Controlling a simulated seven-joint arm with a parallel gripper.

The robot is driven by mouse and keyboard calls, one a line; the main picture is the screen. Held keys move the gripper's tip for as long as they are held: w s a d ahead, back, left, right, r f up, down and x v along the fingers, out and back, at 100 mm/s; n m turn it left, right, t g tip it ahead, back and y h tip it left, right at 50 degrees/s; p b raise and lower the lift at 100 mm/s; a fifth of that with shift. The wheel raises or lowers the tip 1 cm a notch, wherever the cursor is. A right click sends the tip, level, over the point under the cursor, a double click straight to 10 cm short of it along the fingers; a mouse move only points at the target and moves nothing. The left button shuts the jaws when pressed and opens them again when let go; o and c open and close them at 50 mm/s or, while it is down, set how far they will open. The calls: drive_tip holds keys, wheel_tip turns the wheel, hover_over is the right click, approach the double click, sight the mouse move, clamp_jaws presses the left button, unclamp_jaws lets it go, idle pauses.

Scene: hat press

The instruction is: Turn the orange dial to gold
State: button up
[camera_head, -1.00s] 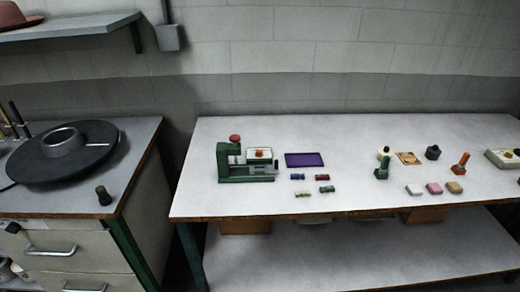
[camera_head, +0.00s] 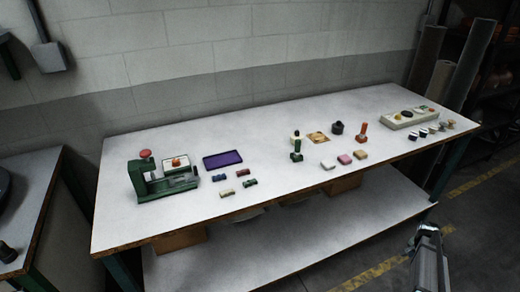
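An orange dial (camera_head: 177,161) sits on the white plate of a small green press (camera_head: 150,188) at the left end of the table. Its markings are too small to read, so I cannot tell where it points. A pale panel (camera_head: 400,124) at the table's right end carries several small coloured knobs, too small to make out well. A grey metal part, which looks like my gripper (camera_head: 428,236), shows at the lower right, in front of the table and far from the press. I cannot make out its fingers.
The long white table (camera_head: 250,150) holds a purple tray (camera_head: 222,160), several small coloured blocks, a green stamp (camera_head: 297,152) and an orange-handled stamp (camera_head: 362,133). A lower shelf (camera_head: 250,255) runs beneath. Another bench (camera_head: 35,190) stands at the left. The floor at the right looks clear.

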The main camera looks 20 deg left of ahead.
drive_tip(key=w+a+r+n+t, duration=0.1)
drive_tip(key=w+a+r+t, duration=0.15)
drive_tip(key=w+r, duration=0.65)
drive_tip(key=w+a+r+n+t, duration=0.15)
drive_tip(key=w+a+r, duration=0.25)
drive_tip(key=w+r, duration=0.45)
drive_tip(key=w+a+r+n+t, duration=0.15)
drive_tip(key=w+a+r, duration=0.25)
drive_tip(key=w+r, duration=0.5)
drive_tip(key=w+a+r+n+t+y, duration=0.1)
drive_tip(key=w+a+r+t, duration=0.15)
drive_tip(key=a+r, duration=0.45)
drive_tip(key=w+a+r+t+y, duration=0.1)
drive_tip(key=w+a+r, duration=0.2)
drive_tip(key=a+r, duration=0.35)
drive_tip(key=s+a+r+g+y, duration=0.1)
drive_tip(key=s+a+g, duration=0.1)
drive_tip(key=a, duration=1)
drive_tip(key=s+a+g, duration=0.1)
drive_tip(key=s+a, duration=0.1)
drive_tip(key=a, duration=1.1)
drive_tip(key=n+g, duration=0.1)
drive_tip(key=g, duration=0.7)
approach(176, 160)
drive_tip(key=f, duration=0.8)
drive_tip(key=shift+s+a+f, duration=0.1)
drive_tip(key=shift+a+f, duration=0.1)
drive_tip(key=shift+f, duration=0.15)
